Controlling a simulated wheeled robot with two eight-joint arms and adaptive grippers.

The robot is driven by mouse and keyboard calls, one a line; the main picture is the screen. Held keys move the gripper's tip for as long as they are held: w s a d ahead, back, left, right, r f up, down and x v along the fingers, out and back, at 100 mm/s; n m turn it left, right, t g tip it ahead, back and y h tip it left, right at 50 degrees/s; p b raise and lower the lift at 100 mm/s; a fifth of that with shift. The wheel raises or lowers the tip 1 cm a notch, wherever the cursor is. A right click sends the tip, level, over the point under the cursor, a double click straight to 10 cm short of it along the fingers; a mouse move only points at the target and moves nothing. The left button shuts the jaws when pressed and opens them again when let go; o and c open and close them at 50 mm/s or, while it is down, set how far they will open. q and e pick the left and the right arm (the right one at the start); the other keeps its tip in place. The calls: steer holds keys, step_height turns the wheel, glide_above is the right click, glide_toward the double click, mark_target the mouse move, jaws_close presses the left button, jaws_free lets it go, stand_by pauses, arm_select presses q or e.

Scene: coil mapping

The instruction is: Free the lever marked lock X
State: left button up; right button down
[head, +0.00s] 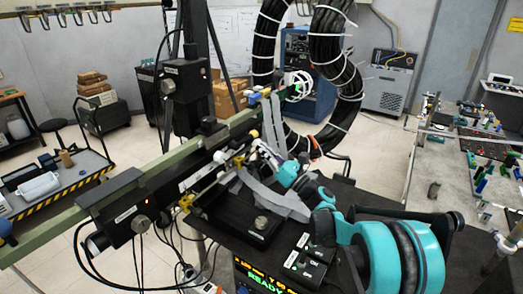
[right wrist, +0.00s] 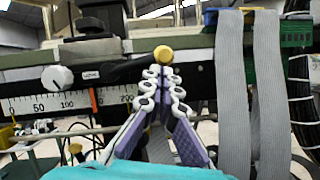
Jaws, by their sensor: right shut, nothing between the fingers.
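A round grey-white knob (right wrist: 57,78) sits on a black block in the right wrist view. A small label beside it (right wrist: 90,75) is too blurred to read for certain. In the head view, a grey knob (head: 220,156) shows on the black carriage by the rail, beside my right gripper (head: 258,146). My right gripper (right wrist: 163,78) is shut and empty, its fingertips meeting just below a yellow ball knob (right wrist: 163,54). In the right wrist view the grey knob is left of the fingertips, apart from them. My left gripper is not in view.
A white scale (right wrist: 75,103) runs below the grey knob. Grey straps (right wrist: 233,90) hang right of the fingers. In the head view, a long green rail (head: 55,226) crosses diagonally, with thick black cables (head: 335,75) behind. A black control box (head: 305,262) stands in front.

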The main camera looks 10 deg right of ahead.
steer(key=shift+d+r+n+y, duration=0.1)
steer(key=shift+r+n+y, duration=0.3)
steer(key=shift+n, duration=0.6)
step_height(320, 180, up, 7)
steer(key=s+a+n+g+y+p, duration=0.1)
steer(key=n+g, duration=0.3)
steer(key=n, duration=0.5)
steer(key=s+a+n+g+y+p, duration=0.1)
steer(key=n+g, duration=0.4)
steer(key=n, duration=0.5)
steer(key=shift+s+a+y+p, duration=0.25)
steer(key=shift+a+y+p, duration=0.1)
steer(key=shift+y, duration=0.55)
steer(key=shift+s, duration=0.1)
steer(key=v, duration=1.2)
steer(key=shift+f, duration=0.1)
